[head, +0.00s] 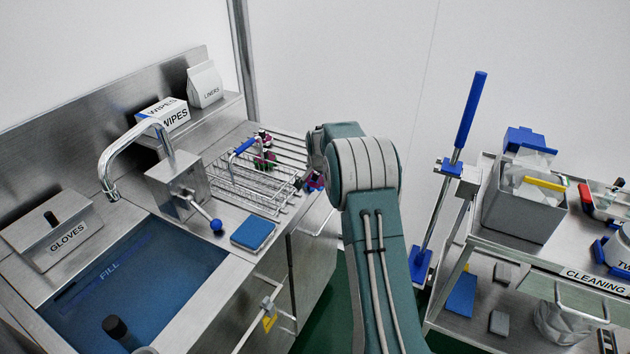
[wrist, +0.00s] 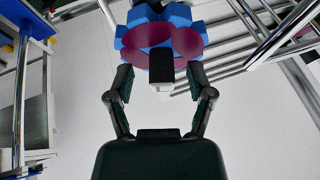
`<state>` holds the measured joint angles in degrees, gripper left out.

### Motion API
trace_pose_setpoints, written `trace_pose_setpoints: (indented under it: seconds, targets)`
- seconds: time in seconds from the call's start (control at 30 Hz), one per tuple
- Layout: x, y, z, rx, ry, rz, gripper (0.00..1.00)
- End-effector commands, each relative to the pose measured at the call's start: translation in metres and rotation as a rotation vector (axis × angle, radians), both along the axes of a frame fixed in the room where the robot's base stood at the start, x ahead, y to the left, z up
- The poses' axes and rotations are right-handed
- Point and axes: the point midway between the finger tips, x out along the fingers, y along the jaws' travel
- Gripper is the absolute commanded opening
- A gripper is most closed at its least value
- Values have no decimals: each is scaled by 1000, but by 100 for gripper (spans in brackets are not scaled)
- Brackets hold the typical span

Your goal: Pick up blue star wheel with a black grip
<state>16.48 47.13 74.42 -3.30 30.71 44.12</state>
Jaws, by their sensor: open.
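The blue star wheel (wrist: 190,14) has blue lobes and dark maroon faces, and it fills the top middle of the wrist view. Its black grip (wrist: 161,64) points down from the wheel toward my gripper (wrist: 160,78). My gripper is open, with one finger on each side of the grip. Gaps show between the fingers and the grip. In the head view, a small blue and maroon part of the wheel (head: 315,182) shows at the right end of the wire rack, beside my arm. My arm hides my fingers there.
The wire rack (head: 245,190) holds other maroon and green pieces (head: 264,150) at its back. A sink (head: 130,275) with a tap (head: 130,150) is to the left. A blue-handled tool (head: 466,110) and a cleaning cart (head: 480,240) stand to the right of my arm.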

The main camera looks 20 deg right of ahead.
Motion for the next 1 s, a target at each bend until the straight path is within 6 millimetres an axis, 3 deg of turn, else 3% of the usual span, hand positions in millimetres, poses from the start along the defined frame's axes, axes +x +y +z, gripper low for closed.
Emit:
trace_pose_setpoints:
  seconds: [0.07, 0.2, 0.67, 0.93, 1.0]
  targets:
    - [0, 1, 0, 0, 0, 1, 64]
    - [0, 1, 0, 0, 0, 1, 2]
    - [0, 1, 2, 1, 2, 1, 0]
    - [0, 1, 33, -1, -3, 0, 0]
    - [-8, 1, 42, 0, -2, -1, 0]
